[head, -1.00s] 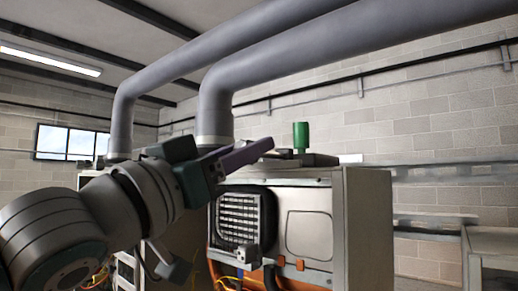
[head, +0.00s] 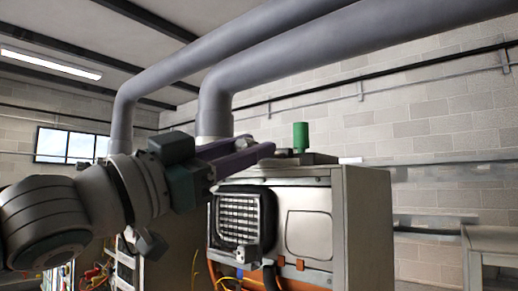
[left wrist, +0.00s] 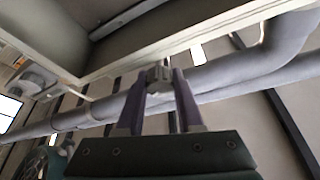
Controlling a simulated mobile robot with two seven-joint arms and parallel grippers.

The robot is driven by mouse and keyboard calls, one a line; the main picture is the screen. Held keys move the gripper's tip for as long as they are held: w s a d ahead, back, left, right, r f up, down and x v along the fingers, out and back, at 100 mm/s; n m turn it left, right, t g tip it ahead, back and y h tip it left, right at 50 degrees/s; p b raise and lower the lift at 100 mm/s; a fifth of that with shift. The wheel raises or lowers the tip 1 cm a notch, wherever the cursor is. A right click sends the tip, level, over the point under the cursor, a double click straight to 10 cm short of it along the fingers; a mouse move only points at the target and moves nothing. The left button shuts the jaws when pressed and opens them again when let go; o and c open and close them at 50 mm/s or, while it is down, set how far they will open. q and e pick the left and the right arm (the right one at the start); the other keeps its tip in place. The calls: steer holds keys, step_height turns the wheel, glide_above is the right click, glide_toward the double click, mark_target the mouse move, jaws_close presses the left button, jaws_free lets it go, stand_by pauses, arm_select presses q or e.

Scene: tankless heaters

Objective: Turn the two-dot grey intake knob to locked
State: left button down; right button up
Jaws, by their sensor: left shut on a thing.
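My left gripper (head: 270,150) reaches in from the left, with its two purple fingers over the top of the heater cabinet (head: 366,225). In the left wrist view the gripper (left wrist: 159,84) is shut on a small grey knob (left wrist: 159,74), with one finger on each side of it. No dots can be made out on the knob, and its lock position cannot be read. In the head view the fingers hide the knob. My right gripper is not in view.
A green cylinder (head: 301,136) stands on the cabinet top just beyond the fingertips. A black grille (head: 240,219) is on the cabinet front, with hoses below. Large grey pipes (head: 216,100) rise behind the arm. Another cabinet (head: 490,240) stands at the right.

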arm_select(q)
steer(key=c, duration=0.6)
jaws_free()
steer(key=shift+o, duration=0.2)
steer(key=shift+f, duration=0.1)
steer(key=shift+s+a+f+b, duration=0.2)
steer(key=shift+a+b, duration=0.05)
steer(key=shift+b, duration=0.2)
steer(key=b+v, duration=0.7)
steer(key=v, duration=0.2)
steer(key=shift+s+b, duration=0.15)
steer(key=shift+b, duration=0.15)
